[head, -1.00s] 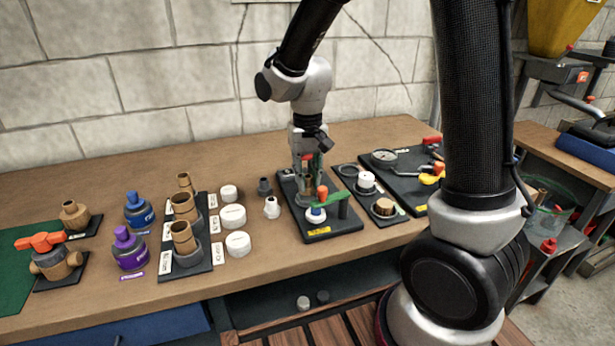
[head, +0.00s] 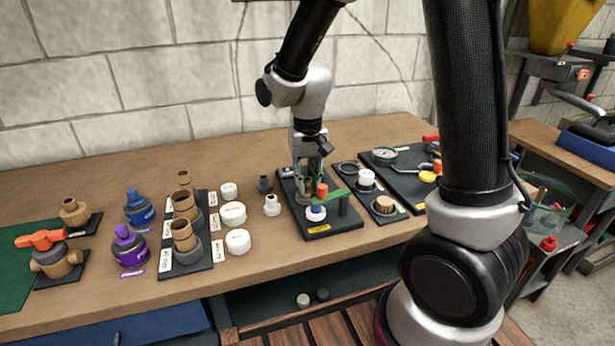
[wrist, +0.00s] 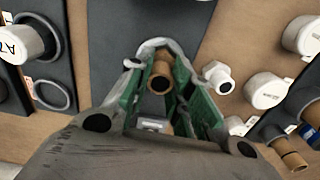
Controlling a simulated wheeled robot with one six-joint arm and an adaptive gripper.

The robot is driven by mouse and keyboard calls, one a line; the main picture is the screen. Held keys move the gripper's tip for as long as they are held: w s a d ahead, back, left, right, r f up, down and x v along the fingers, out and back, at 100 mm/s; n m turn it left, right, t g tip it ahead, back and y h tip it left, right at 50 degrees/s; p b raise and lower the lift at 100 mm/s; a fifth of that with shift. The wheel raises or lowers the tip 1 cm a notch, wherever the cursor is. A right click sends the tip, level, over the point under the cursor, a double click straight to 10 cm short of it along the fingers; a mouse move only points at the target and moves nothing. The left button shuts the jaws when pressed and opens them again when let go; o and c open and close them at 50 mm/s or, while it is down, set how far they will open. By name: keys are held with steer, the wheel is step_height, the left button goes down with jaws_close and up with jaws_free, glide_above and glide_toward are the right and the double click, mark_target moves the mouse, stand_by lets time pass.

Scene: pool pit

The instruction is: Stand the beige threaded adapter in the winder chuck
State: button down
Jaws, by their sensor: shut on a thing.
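My gripper (head: 308,190) is over the dark winder base (head: 332,225) in the head view, fingers pointing down. In the wrist view its green-padded fingers (wrist: 155,92) are shut on the beige threaded adapter (wrist: 160,80), a tan ring with a dark bore seen from above. A pale grey rounded rim (wrist: 160,46) shows just beyond the adapter and looks like part of the winder chuck. My fingers hide most of the chuck and the adapter's lower end, so I cannot tell whether the adapter is seated.
A green arm (head: 328,194), an orange knob (head: 322,189) and a blue-white piece (head: 316,213) stand close to my fingers. A white fitting (head: 271,205) and white caps (head: 232,214) are to the left. A gauge board (head: 385,157) lies to the right.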

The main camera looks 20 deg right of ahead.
steer(key=shift+f, duration=0.35)
stand_by(0.3)
steer(key=c, duration=0.8)
jaws_free()
steer(key=shift+r, duration=0.1)
steer(key=shift+r, duration=3.9)
